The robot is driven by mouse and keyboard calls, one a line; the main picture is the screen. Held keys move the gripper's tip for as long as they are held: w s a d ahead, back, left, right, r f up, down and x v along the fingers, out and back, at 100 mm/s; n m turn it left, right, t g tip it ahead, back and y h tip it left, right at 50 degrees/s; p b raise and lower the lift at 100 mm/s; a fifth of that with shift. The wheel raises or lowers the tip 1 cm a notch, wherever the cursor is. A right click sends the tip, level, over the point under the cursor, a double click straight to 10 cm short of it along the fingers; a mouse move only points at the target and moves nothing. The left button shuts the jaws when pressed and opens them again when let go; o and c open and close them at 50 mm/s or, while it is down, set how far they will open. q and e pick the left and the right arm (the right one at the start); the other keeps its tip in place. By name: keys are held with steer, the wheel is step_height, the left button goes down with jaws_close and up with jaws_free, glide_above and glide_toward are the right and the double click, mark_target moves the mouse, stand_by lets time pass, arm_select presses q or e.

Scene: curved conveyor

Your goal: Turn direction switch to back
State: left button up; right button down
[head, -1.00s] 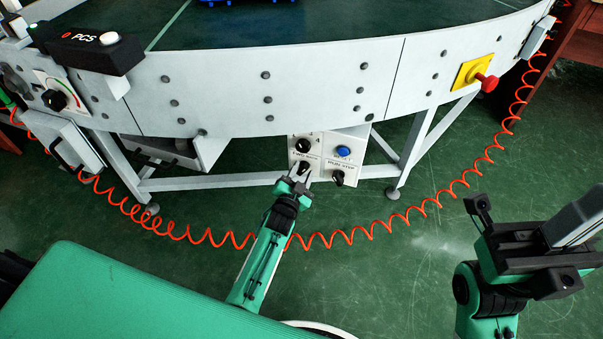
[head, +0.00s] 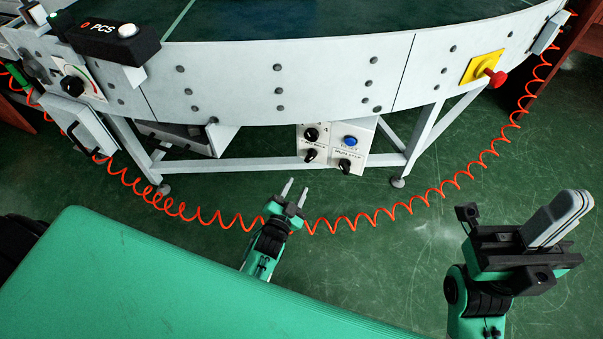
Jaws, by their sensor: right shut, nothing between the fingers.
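A white control box (head: 328,162) hangs under the conveyor rim. It carries an upper-left black knob (head: 311,134), a lower-left black knob (head: 310,155), a lower-right black knob (head: 344,165) and a blue button (head: 350,141). The labels are too small to tell surely which knob is the direction switch. The lower-left knob looks tilted. My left gripper (head: 295,189) is below and in front of the box, apart from it, with its two fingers spread and nothing between them. My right gripper (head: 560,219) is shut and empty at the far right, away from the box.
The curved conveyor (head: 320,80) spans the top. A red stop button (head: 496,78) on a yellow plate is at its right. A black PCS box (head: 100,38) and a dial knob (head: 74,87) are at left. An orange coiled cable (head: 440,190) loops across in front of the box.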

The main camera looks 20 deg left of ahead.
arm_select(q)
steer(key=shift+s, duration=1.05)
steer(key=shift+r, duration=0.1)
